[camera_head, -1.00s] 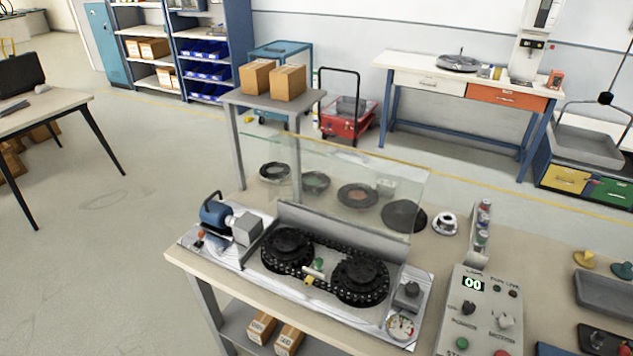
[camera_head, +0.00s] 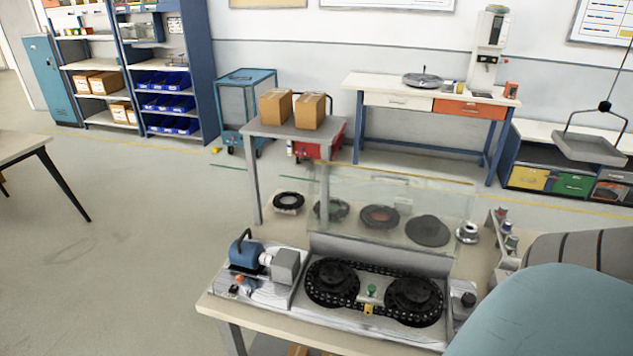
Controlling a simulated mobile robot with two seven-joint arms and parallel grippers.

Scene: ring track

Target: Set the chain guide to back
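The chain unit (camera_head: 300,291) stands on the front bench, with two black sprockets, left (camera_head: 332,282) and right (camera_head: 413,299), and a dark chain around them. Between the sprockets sits a small fitting with a green knob (camera_head: 371,289) and a yellow piece (camera_head: 368,309) on its near side. I take this fitting for the chain guide, but cannot read any marking or its setting. A clear raised cover (camera_head: 390,205) stands behind the sprockets. A large teal and grey arm part, probably mine, fills the lower right. Neither gripper shows.
A blue motor (camera_head: 243,254) and grey block (camera_head: 285,266) sit left of the sprockets. Several discs lie behind the cover, including a dark one (camera_head: 428,230). A small table (camera_head: 290,132) with two boxes stands beyond. The arm part hides the bench's right side.

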